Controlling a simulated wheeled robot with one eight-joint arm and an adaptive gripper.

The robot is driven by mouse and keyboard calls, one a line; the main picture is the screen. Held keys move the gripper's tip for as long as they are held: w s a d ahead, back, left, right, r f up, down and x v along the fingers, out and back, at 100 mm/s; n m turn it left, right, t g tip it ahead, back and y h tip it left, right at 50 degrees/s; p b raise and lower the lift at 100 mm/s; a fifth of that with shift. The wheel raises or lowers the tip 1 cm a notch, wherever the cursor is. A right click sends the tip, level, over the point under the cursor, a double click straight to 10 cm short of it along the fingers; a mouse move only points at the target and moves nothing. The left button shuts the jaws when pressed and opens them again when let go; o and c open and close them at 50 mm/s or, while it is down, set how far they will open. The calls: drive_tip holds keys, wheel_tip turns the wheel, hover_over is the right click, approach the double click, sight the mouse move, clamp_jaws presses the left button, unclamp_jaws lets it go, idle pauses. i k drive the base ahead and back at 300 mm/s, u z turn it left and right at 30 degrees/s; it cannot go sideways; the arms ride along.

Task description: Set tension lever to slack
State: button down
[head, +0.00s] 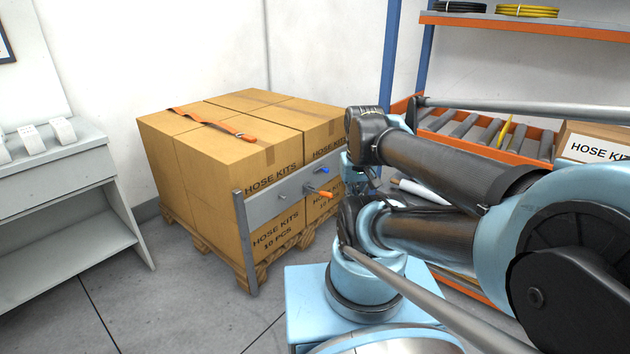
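A grey metal plate (270,203) on a post stands in front of a pallet of cardboard boxes. A lever with an orange grip (321,193) sticks out from its right part, pointing right. A small blue-tipped handle (321,170) sits just above it. I cannot tell which of these is the tension lever, and no slack marking is readable. An orange strap (215,123) lies across the top of the boxes. My gripper (365,183) seems to be partly visible just right of the orange grip, largely hidden by my arm; its fingers and any contact are unclear.
The stacked boxes (170,165) rest on a wooden pallet (205,245). A grey bench (60,180) is at left. A shelf rack (560,28) with coiled hoses and a roller shelf stands at right. The floor between bench and pallet is clear.

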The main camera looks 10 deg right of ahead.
sight(327, 195)
drive_tip(key=z, duration=2.2)
drive_tip(key=k, duration=1.15)
drive_tip(key=u, duration=1.7)
drive_tip(key=i, duration=1)
drive_tip(key=z, duration=0.05)
